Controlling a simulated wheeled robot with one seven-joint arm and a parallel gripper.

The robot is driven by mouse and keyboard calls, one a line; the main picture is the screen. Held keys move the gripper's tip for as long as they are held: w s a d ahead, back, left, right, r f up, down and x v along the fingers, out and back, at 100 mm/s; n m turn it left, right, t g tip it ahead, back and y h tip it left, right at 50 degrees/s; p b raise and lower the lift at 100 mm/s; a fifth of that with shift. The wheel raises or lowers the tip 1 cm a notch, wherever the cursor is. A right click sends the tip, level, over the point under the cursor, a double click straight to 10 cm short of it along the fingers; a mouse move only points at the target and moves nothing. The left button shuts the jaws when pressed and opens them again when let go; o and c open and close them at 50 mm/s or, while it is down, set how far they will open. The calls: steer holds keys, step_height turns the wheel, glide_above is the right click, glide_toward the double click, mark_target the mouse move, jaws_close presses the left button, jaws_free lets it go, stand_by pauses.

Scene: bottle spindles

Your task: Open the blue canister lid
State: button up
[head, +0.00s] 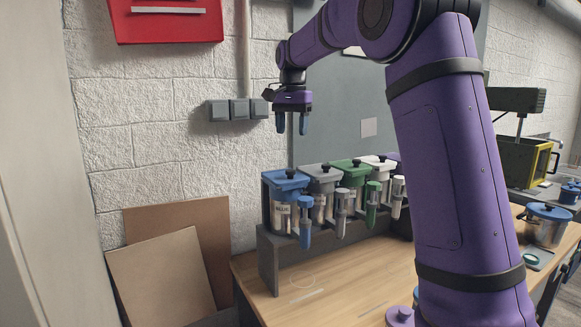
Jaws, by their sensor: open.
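The blue canister (285,214) stands at the left end of a row of canisters. It is a clear jar with a "BLUE" label.
Grey (322,176), green (351,170) and white (381,164) canister lids sit in the same row, to the right. Bottles hang in front of the canisters, on a dark rack (268,262). The wooden tabletop (330,285) in front is mostly clear. Grey wall boxes (239,109) are left of my gripper.

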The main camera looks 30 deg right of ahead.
mark_target(290, 170)
steer(key=f, duration=0.3)
steer(key=w+f, duration=0.1)
steer(key=f, duration=0.7)
steer(key=shift+w+d+f, duration=0.2)
steer(key=shift+w+d, duration=0.05)
steer(key=shift+w, duration=0.05)
jaws_close()
